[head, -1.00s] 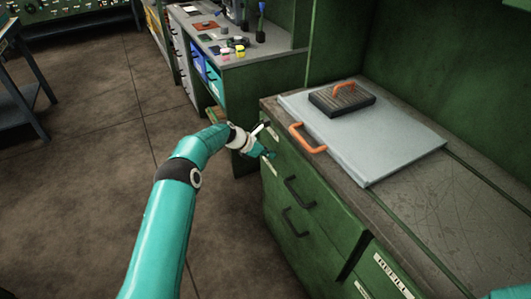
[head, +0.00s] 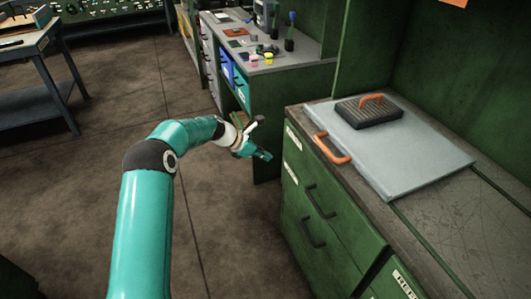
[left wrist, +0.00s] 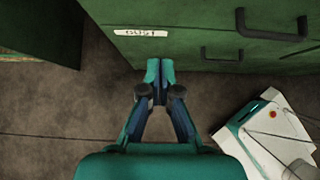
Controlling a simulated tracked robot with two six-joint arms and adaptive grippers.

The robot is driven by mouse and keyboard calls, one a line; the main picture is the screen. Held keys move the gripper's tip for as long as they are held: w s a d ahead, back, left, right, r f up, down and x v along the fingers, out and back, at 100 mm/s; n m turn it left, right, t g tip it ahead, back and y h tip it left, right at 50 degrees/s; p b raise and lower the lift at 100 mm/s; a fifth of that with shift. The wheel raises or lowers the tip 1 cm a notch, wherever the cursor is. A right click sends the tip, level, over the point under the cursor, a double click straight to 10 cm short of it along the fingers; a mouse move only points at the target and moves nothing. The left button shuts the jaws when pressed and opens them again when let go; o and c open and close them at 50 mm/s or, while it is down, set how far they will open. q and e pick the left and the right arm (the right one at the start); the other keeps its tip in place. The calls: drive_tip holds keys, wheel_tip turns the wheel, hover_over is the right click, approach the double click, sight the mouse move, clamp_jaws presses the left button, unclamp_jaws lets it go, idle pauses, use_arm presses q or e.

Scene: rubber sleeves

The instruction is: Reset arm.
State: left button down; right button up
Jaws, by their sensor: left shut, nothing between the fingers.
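My left arm, teal with a dark joint band, reaches in from the left in the head view. Its gripper (head: 262,155) is over the floor, just left of the green drawer cabinet (head: 325,215). In the left wrist view the gripper's teal fingers (left wrist: 160,70) are together with nothing between them. They point toward a green drawer front with a label (left wrist: 140,32) and seem apart from it, with floor below. My right gripper is out of view.
A grey board (head: 425,160) with an orange handle (head: 332,150) and a dark, handled block (head: 368,112) lies on the cabinet top. A cluttered bench (head: 290,52) stands behind. A table (head: 30,55) is at far left. The floor (head: 85,190) is open.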

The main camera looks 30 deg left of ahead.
use_arm(q)
drive_tip(key=s+d+m+g+h+p, duration=0.1)
drive_tip(key=s+d+g+p, duration=0.15)
drive_tip(key=d, duration=0.55)
drive_tip(key=s+d+f+m+g+p, duration=0.35)
drive_tip(key=s+d+f, duration=0.6)
drive_tip(key=s, duration=0.35)
drive_tip(key=s+d+f+m+y, duration=0.1)
drive_tip(key=s+d+f+m, duration=0.1)
drive_tip(key=s+m, duration=0.9)
drive_tip(key=s+d+f+m+y+p, duration=0.1)
drive_tip(key=s+d+m, duration=0.2)
drive_tip(key=s+m, duration=0.7)
drive_tip(key=shift+s+d+f+m+y, duration=0.3)
drive_tip(key=shift+s+f+m, duration=0.05)
drive_tip(key=shift+s+f, duration=0.1)
